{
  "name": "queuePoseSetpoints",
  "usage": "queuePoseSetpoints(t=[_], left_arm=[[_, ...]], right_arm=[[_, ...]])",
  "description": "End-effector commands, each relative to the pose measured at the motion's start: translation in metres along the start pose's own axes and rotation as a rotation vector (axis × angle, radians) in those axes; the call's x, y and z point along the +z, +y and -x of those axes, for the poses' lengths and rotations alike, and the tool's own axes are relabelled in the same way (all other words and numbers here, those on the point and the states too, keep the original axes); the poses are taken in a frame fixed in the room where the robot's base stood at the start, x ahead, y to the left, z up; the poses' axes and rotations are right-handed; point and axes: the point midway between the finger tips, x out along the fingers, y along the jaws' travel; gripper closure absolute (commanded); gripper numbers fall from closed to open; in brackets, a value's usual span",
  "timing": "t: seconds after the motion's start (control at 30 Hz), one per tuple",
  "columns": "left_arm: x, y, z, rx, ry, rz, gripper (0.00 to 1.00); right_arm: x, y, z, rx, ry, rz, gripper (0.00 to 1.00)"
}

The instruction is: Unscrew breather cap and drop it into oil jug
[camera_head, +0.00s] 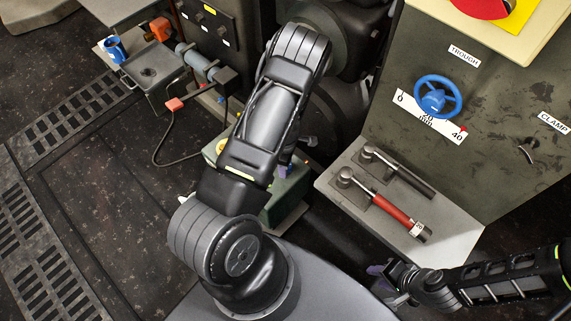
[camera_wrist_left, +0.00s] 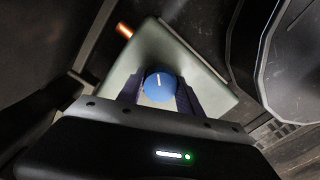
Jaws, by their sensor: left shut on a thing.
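The blue round breather cap (camera_wrist_left: 160,85) with a white mark sits on top of a pale green housing (camera_wrist_left: 205,85) in the left wrist view. My left gripper (camera_wrist_left: 157,96) has its dark purple fingers on both sides of the cap and is shut on it. In the head view the green housing (camera_head: 290,195) is partly hidden behind my left arm, and the cap is not clear there.
A shelf at right holds a red-handled lever (camera_head: 395,212) and a black-handled lever (camera_head: 400,172). A panel above has a blue handwheel (camera_head: 437,96). Dark floor at left is clear.

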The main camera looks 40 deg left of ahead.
Motion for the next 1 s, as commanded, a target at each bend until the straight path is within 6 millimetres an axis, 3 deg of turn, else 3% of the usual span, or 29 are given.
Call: queuePoseSetpoints(t=[0.3,0.57,0.77,1.0], left_arm=[[-0.0003,-0.0014,-0.0006,-0.003,0.001,0.187,0.99],[-0.0003,-0.0015,-0.0007,-0.003,0.001,0.21,0.99],[-0.001,-0.0017,-0.0006,-0.003,0.002,0.377,0.99],[-0.0009,-0.0018,-0.0011,-0.003,0.002,0.385,0.99]], right_arm=[[0.0,-0.0015,0.0038,0.0,0.0,0.0,0.64],[0.0,-0.0016,0.0041,0.0,0.0,0.0,0.64],[-0.0001,-0.003,0.0077,0.0,0.0,0.0,0.64],[-0.0001,-0.0029,0.0074,0.0,0.0,0.0,0.64]])
